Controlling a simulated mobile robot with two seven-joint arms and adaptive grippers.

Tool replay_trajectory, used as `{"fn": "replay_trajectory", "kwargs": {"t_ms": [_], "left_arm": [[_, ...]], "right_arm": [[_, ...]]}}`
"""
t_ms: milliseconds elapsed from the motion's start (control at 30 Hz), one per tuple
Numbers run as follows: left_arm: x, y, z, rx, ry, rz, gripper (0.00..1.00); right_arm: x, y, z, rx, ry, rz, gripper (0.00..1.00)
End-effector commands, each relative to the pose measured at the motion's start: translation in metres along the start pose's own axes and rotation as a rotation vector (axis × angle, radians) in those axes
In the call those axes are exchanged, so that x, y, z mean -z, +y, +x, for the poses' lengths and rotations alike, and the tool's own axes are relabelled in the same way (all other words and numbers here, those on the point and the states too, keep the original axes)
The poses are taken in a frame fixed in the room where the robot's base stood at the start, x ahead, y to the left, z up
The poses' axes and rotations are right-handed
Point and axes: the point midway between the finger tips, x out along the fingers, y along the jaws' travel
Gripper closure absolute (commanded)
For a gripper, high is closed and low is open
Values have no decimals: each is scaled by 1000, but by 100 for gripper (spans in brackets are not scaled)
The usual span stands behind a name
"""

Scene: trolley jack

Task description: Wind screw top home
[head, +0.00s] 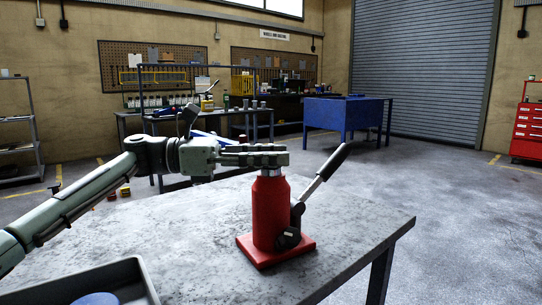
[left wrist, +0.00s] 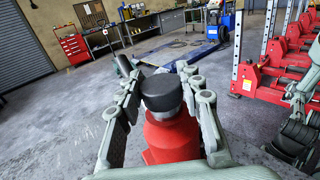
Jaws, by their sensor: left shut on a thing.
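A red bottle jack (head: 270,212) stands upright on its square red base on the grey metal table (head: 180,235). Its pump handle (head: 325,174) with a black grip slants up to the right. My left gripper (head: 280,155) reaches in level from the left at the top of the jack. In the left wrist view the two fingers (left wrist: 162,95) are on either side of the dark round screw top (left wrist: 161,92) and shut on it. The red jack body (left wrist: 172,138) shows below it. In the head view the fingers mostly hide the screw top. My right gripper is not in the head view.
A dark tray (head: 135,273) with a blue round thing (head: 97,299) lies at the table's front left. The table around the jack is clear. A blue bench (head: 330,116), shelves and a red tool cabinet (head: 528,130) stand farther back.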

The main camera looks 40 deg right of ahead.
Motion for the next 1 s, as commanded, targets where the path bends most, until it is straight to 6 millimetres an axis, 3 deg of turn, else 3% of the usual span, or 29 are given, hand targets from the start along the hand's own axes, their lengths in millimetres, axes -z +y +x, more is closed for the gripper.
{"fn": "replay_trajectory", "kwargs": {"t_ms": [167,200,367,733,1000], "left_arm": [[-5,0,0,1,-9,4,93],[-6,0,0,1,-9,4,60],[-4,0,0,0,-6,3,42],[-2,1,-7,-4,-3,1,42],[-2,1,-57,-6,-4,1,42]], "right_arm": [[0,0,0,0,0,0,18],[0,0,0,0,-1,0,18],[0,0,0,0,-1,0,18],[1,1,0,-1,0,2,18],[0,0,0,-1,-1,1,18]]}}
